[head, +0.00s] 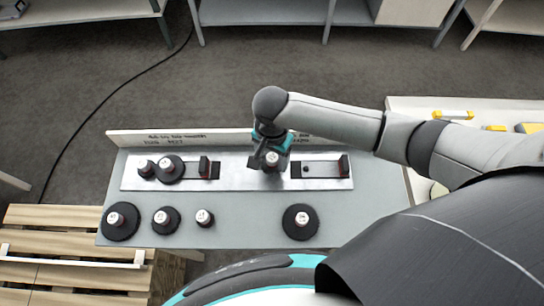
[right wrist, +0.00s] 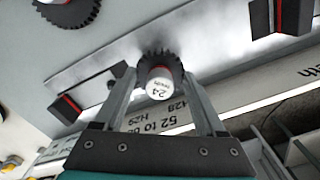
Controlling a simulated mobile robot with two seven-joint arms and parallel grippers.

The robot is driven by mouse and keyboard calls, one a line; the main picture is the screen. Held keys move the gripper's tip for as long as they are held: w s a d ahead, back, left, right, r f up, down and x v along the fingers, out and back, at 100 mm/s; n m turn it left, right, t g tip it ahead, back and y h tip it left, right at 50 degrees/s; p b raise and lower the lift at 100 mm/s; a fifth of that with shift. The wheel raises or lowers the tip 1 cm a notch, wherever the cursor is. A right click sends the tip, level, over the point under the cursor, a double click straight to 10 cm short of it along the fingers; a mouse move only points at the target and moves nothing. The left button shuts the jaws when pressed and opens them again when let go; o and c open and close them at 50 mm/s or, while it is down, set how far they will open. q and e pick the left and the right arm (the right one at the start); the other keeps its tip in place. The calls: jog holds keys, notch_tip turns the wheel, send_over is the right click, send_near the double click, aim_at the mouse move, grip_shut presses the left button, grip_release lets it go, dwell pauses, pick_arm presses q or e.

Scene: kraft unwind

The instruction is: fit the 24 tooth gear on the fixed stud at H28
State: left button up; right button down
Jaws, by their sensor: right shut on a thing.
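The 24 tooth gear is a dark toothed gear (right wrist: 157,60) with a white cap (right wrist: 158,84) marked 24. My right gripper (head: 271,160) is shut on it, with a finger on each side in the right wrist view (right wrist: 160,90). In the head view its white cap (head: 272,158) shows under the wrist. H28 is printed on the board behind, near the gear. The stud under the gear is hidden, so I cannot tell whether the gear is seated. My left gripper is not in view.
On the plate stand two capped gears (head: 171,168) at left, red-marked black blocks (head: 205,166) and (head: 343,165), and a small dark knob (head: 305,168). Several capped gears, such as a large one (head: 120,222) and another (head: 299,222), stand on the grey table (head: 250,228) in front.

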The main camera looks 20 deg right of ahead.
aim_at(272, 164)
jog(key=shift+f, duration=0.1)
dwell(0.4)
jog(key=shift+a+f+b, duration=0.1)
jog(key=shift+f+b, duration=0.4)
jog(key=shift+f, duration=0.7)
jog(key=shift+f, duration=0.2)
grip_release()
notch_tip(272, 164, up, 15)
jog(key=p, duration=0.2)
jog(key=shift+r, duration=0.15)
dwell(0.7)
